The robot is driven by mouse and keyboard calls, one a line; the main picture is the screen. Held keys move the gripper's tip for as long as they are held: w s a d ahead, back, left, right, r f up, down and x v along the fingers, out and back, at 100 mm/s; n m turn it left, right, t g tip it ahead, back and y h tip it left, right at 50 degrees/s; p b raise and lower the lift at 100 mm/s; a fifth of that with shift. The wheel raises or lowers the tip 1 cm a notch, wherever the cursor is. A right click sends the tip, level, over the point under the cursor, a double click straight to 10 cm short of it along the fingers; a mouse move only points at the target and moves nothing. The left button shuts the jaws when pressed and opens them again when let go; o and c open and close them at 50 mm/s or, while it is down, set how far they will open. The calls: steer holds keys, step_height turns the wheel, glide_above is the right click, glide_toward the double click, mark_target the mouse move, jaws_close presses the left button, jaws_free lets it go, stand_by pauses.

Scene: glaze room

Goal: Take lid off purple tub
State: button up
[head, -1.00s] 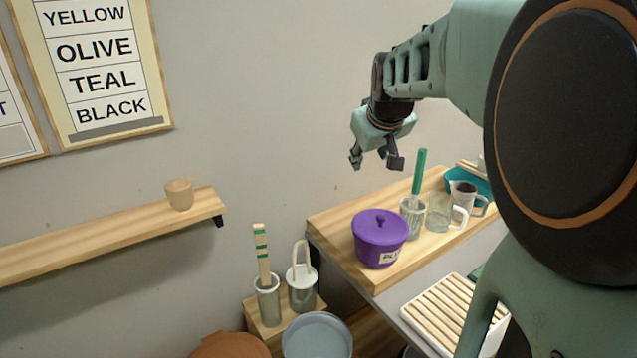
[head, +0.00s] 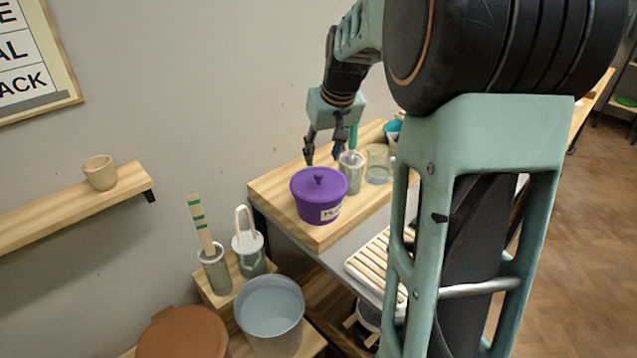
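The purple tub (head: 318,207) stands upright on the wooden board at the corner of the worktop, with a pale label on its front. Its purple lid (head: 317,181) with a small knob sits on top of it. My gripper (head: 323,160) is just above and behind the lid in the picture, fingers pointing down and spread apart. It is open and empty. I cannot tell exactly how far it is from the knob.
A glass jar with a green-handled tool (head: 351,172) and a clear jug (head: 378,165) stand close right of the tub. A slatted white tray (head: 372,262) lies in front. A bucket (head: 270,310) and two tool pots stand lower left. A wall shelf holds a cup (head: 100,173).

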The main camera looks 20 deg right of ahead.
mark_target(319, 174)
steer(key=x, duration=0.7)
steer(key=shift+f, duration=0.4)
steer(key=shift+c, duration=0.2)
steer(key=shift+d, duration=0.1)
jaws_close()
